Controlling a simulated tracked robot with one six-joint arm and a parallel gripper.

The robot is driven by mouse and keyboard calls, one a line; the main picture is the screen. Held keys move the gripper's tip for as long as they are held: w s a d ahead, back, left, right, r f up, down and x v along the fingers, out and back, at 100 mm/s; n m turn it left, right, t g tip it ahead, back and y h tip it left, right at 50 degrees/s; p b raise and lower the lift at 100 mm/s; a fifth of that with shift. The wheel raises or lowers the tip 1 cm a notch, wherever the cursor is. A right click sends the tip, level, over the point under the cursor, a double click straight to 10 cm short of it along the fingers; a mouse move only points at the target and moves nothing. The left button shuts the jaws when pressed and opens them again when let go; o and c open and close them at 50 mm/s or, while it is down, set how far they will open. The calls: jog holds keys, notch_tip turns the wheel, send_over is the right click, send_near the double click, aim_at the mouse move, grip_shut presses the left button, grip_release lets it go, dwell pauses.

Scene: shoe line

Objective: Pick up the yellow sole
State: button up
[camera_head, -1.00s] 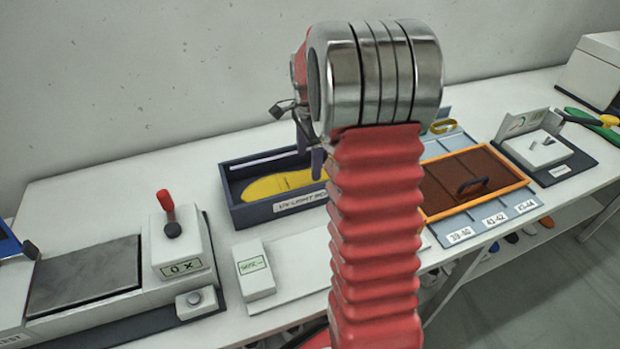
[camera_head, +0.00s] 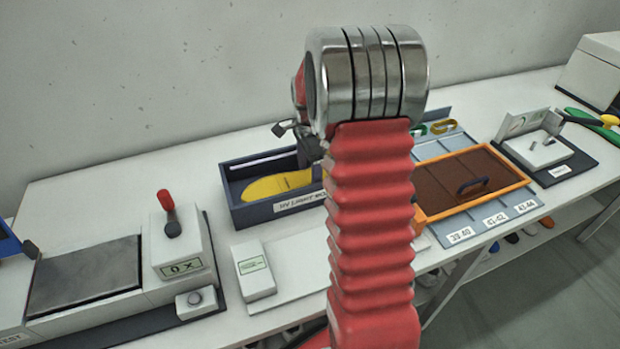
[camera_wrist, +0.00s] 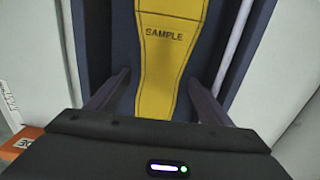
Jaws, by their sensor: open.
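The yellow sole (camera_head: 277,186) lies in the dark UV light box (camera_head: 234,204), its right part hidden behind my arm in the head view. In the wrist view the sole (camera_wrist: 170,45) runs lengthwise, its wide part at the top edge and its narrower part between my fingers. It bears the word SAMPLE. My gripper (camera_wrist: 158,80) is open, with one finger on each side of the narrow part and visible gaps to it. I cannot tell how high the fingertips are above the sole. In the head view my gripper (camera_head: 298,142) is partly hidden at the box's back side.
The box walls stand close around the sole, with a pale light strip (camera_wrist: 243,45) along one side. Right of my arm is an orange-framed brown tray (camera_head: 455,185) on a size-labelled rack. A lever device (camera_head: 180,245) stands left, and a small white block (camera_head: 254,270) in front.

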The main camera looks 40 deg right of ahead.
aim_at(309, 176)
jog(key=shift+c, duration=0.3)
jog(key=c, duration=1.4)
jog(key=shift+r, duration=0.1)
notch_tip(309, 176, up, 18)
jog(key=shift+f, duration=0.1)
dwell(0.7)
